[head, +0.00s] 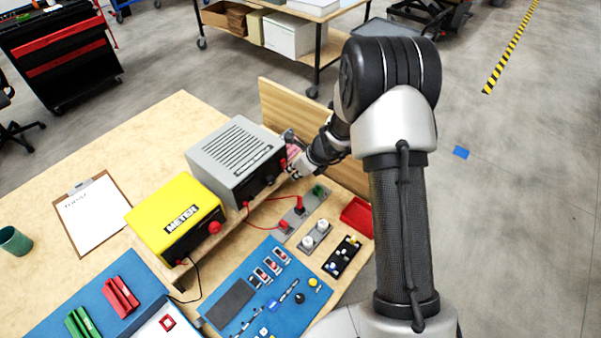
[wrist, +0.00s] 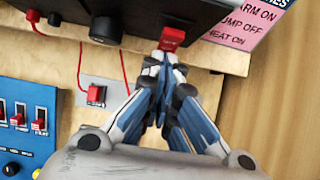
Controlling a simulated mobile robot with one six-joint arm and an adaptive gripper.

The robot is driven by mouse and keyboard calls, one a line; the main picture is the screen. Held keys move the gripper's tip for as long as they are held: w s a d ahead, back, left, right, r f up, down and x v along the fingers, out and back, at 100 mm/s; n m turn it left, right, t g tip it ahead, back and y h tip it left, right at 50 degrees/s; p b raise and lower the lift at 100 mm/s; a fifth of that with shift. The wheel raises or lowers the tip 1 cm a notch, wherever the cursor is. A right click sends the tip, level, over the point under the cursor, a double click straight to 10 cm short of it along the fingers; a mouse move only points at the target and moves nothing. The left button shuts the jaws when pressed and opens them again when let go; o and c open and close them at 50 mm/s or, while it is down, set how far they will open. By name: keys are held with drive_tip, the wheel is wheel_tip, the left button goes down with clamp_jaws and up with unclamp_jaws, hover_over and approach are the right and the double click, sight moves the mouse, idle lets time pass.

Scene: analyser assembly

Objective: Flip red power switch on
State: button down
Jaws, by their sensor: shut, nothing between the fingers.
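The red power switch (wrist: 172,37) is on the dark front panel of the grey box, at top centre of the wrist view. My gripper (wrist: 163,56) is shut and empty, with its fingertips right at the lower edge of the switch. I cannot tell whether they touch it. In the head view, the grey box (head: 236,158) stands on the wooden bench, and my gripper (head: 292,168) is at the right end of its front panel. The switch is mostly hidden there by my gripper.
A yellow meter (head: 176,212) stands left of the grey box. A pink sign (wrist: 245,25) is right of the switch. Red leads run from the box to a grey terminal plate (wrist: 107,91). A blue panel (head: 237,275) with switches and a red tray (head: 358,216) lie in front.

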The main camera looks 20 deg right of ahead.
drive_tip(key=shift+w+a+f, duration=0.2)
drive_tip(key=shift+w+f, duration=0.1)
drive_tip(key=shift+w, duration=0.05)
idle(0.9)
drive_tip(key=shift+r+p, duration=0.55)
drive_tip(key=shift+r, duration=0.35)
